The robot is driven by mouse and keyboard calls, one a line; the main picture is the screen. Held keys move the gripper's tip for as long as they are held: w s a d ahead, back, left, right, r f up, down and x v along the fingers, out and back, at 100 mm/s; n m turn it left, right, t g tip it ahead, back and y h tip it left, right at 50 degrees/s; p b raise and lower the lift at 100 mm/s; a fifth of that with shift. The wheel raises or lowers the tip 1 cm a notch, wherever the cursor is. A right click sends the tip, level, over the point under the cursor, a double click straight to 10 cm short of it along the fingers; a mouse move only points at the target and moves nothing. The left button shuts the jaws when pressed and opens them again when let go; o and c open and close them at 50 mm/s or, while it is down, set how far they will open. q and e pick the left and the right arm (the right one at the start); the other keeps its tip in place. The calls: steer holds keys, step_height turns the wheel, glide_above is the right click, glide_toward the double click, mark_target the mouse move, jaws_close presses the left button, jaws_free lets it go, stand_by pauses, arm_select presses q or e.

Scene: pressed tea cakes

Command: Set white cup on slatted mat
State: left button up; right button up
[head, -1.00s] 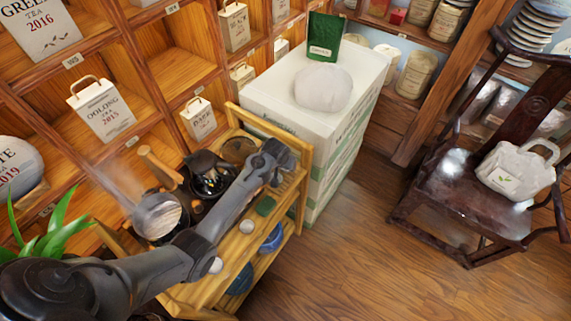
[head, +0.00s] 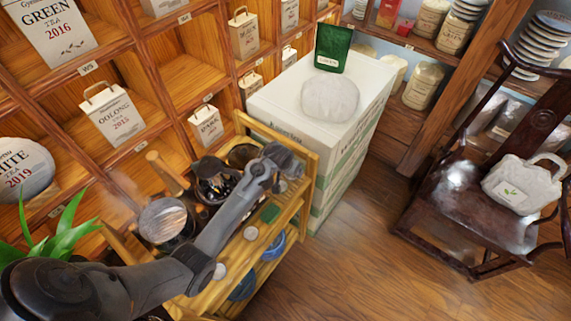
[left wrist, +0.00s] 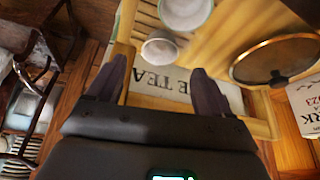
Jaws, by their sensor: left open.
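My left gripper (left wrist: 157,88) is open, with its two dark fingers apart and nothing held between them. A small white cup (left wrist: 160,51) shows just beyond and between the fingertips in the left wrist view, over pale wooden slats (left wrist: 146,20). I cannot tell whether these slats are the mat or the stand's own top. A second white vessel with a greenish rim (left wrist: 186,10) is cut off at the top edge. In the head view, my left gripper (head: 284,162) is over the right end of the bamboo stand (head: 312,160). White round cups (head: 251,233) (head: 220,271) show along its front side.
A dark round tray (left wrist: 275,60) lies beside the slats. A glass-topped pot (head: 165,219) and dark tea ware (head: 215,180) stand behind my arm. Blue bowls (head: 272,241) sit on the lower shelf. A white box (head: 335,140) stands behind the stand; open floor (head: 390,270) lies right.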

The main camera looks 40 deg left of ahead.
arm_select(q)
steer(key=a+v, duration=0.1)
steer(key=v, duration=0.5)
steer(key=s+d+m, duration=0.1)
steer(key=s+d, duration=0.4)
steer(key=s, duration=0.4)
steer(key=s+d+r+m+h, duration=0.1)
steer(key=s+d, duration=0.4)
steer(key=s, duration=0.5)
steer(key=s+d+r+m+g, duration=0.1)
steer(key=s+d+m, duration=0.2)
steer(key=s+d, duration=0.3)
steer(key=s, duration=0.3)
steer(key=shift+s+h+p, duration=0.3)
steer(key=shift+s+p, duration=0.1)
steer(key=shift+r, duration=0.1)
